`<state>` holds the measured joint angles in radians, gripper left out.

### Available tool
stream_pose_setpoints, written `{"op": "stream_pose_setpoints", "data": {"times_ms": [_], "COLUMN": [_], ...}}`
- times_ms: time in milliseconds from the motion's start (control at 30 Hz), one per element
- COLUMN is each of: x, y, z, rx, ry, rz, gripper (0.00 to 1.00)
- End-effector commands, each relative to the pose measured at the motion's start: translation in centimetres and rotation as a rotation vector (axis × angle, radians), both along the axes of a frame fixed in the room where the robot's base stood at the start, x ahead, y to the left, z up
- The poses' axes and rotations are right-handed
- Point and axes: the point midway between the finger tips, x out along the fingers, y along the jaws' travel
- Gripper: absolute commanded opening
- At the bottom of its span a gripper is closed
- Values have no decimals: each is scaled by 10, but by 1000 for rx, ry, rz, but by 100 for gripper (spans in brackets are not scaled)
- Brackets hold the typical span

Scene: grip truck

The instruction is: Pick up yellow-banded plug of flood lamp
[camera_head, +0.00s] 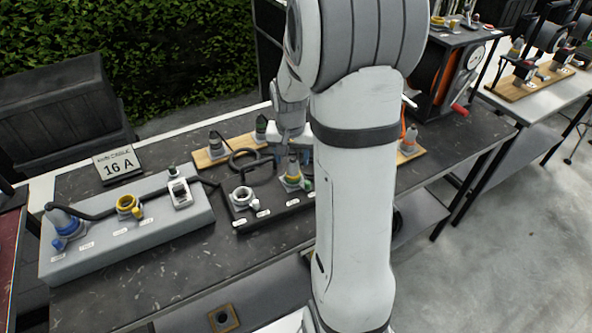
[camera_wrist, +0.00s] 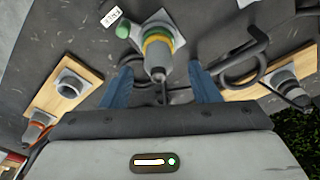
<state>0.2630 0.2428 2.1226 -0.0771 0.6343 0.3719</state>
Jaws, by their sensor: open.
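The yellow-banded plug (camera_wrist: 157,54) is grey with a yellow ring and shows in the wrist view, seated in a socket with a pale square flange. A green cap (camera_wrist: 123,31) is beside it. My gripper (camera_wrist: 160,70) is open, with one blue finger on each side of the plug's rear end in the picture. I cannot tell whether the fingers touch it. In the head view the yellow-banded plug (camera_head: 292,171) stands upright on the dark box (camera_head: 272,217). My arm covers part of that box's right side. The flood lamp cannot be made out.
Wooden boards with other connectors lie behind, one board (camera_wrist: 62,92) at left in the wrist view. Dark cable (camera_wrist: 240,68) loops near the right finger. A sign (camera_head: 117,165) stands behind.

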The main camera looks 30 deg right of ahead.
Motion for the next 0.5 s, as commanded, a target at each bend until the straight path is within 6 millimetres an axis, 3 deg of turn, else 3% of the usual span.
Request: {"op": "stream_pose_setpoints", "data": {"times_ms": [200,500], "x": [3,4], "y": [-4,-5], "z": [-30,-38], "rx": [0,0], "ry": [5,0], "rz": [1,0], "gripper": [55,55]}}
